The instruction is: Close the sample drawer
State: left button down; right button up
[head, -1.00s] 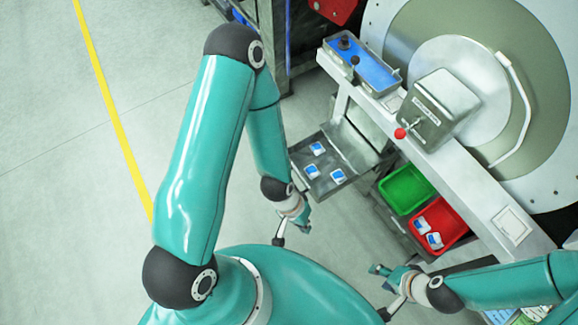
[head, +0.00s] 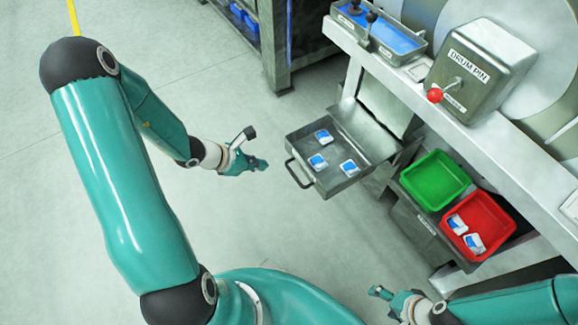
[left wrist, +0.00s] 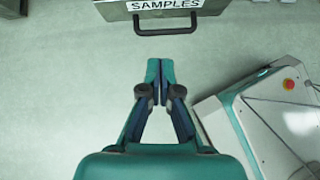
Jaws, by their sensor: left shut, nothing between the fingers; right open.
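The sample drawer (head: 325,187) is a grey metal tray pulled out from the machine, with several blue-and-white packets lying in it. Its dark handle (head: 291,173) is on the near left side. In the left wrist view the drawer front carries a SAMPLES label (left wrist: 165,5), with the handle (left wrist: 165,27) below it. My left gripper (head: 263,164) is shut and empty, left of the handle and apart from it; its closed fingertips also show in the left wrist view (left wrist: 160,66). My right gripper (head: 378,293) is open at the bottom, below the drawer.
A green bin (head: 436,180) and a red bin (head: 478,225) with packets sit right of the drawer. A box labelled DRUM PIN with a red knob (head: 435,95) and a blue tray (head: 380,35) are above. The floor left of the drawer is clear.

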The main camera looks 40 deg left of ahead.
pick_arm(q)
jog(key=a+n, duration=0.1)
jog(key=a, duration=0.1)
jog(key=b, duration=0.3)
send_near(296, 156)
jog(key=shift+t+y, duration=0.3)
jog(key=f, duration=0.1)
jog(key=w+d+f, duration=0.1)
jog(key=f, duration=0.1)
jog(key=w+d+f, duration=0.1)
jog(key=shift+w+f, duration=0.2)
jog(key=shift+f, duration=0.1)
jog(key=shift+w+d, duration=0.1)
jog(key=shift+w, duration=0.35)
pick_arm(e)
notch_tip(296, 156, down, 4)
jog(key=shift+r, duration=0.1)
pick_arm(q)
jog(key=shift+w, duration=0.1)
